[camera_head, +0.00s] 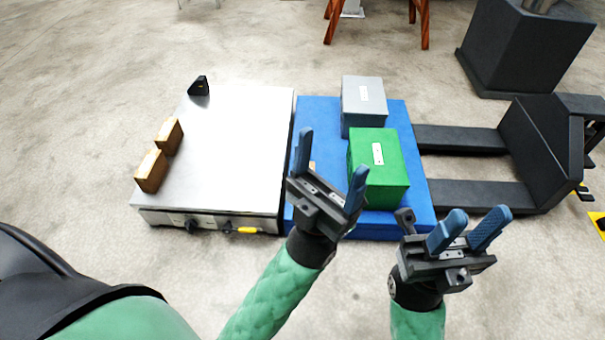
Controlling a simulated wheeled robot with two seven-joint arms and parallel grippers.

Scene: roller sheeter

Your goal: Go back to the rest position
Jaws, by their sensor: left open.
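My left gripper (332,158) is open, with its two blue fingers spread and nothing between them. It is over the front left part of the blue platform (410,222), left of the green box (378,165). My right gripper (474,222) is to the right, in front of the platform's front right corner. Its fingers stand apart with nothing between them. The green box sits on the platform, and a grey box (363,100) sits behind it. Neither gripper appears to hold a box.
A steel-topped table (235,140) stands left of the platform, with two wooden blocks (151,171) (169,136) on its left edge and a small black object (198,86) at the back. A black pallet jack (535,155) is at the right. The concrete floor in front is clear.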

